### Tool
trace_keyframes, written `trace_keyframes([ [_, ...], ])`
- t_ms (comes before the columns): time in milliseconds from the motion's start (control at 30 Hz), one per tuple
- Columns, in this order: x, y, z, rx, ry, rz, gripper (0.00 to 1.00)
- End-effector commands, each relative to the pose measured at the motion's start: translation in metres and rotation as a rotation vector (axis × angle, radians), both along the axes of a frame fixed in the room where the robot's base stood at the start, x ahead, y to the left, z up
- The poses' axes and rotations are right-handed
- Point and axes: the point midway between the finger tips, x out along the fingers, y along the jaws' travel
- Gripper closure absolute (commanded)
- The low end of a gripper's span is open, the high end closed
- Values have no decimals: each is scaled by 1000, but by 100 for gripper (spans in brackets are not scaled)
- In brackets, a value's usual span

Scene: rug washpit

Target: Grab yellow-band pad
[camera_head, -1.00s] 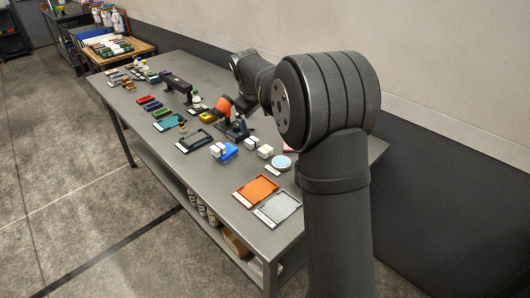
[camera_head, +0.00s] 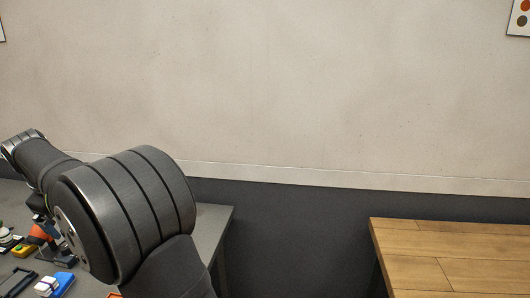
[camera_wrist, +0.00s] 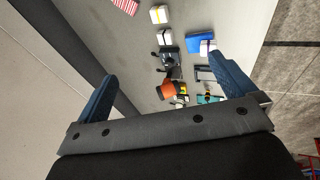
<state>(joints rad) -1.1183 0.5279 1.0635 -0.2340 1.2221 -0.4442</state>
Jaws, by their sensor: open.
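In the wrist view, a small white pad with a yellow band (camera_wrist: 158,14) lies on the grey table near the top of the picture. A similar white pad with a dark band (camera_wrist: 164,36) lies just below it. A blue holder (camera_wrist: 201,43) with a white pad at it is to the right. My gripper (camera_wrist: 163,68) is open, its two blue fingers wide apart with nothing held between them. The yellow-band pad is beyond the fingertips and apart from them. I cannot make it out in the head view, where my arm covers part of the table.
An orange object (camera_wrist: 166,89) and dark fixtures stand among the items between the fingers in the wrist view. A red-striped item (camera_wrist: 126,5) lies at top left. In the head view, the grey table (camera_head: 216,222) ends before a wooden table (camera_head: 450,245), with a gap between.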

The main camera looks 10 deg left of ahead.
Motion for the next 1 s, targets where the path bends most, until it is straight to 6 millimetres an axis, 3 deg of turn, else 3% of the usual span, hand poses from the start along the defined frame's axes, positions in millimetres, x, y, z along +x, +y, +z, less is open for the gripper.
trace_keyframes([
  [333,0,0,0,0,0,0,0],
  [500,0,0,0,0,0,0,29],
  [767,2,0,-2,0,4,0,29],
  [867,15,0,-19,3,47,4,29],
  [1000,55,-1,-65,44,177,20,29],
])
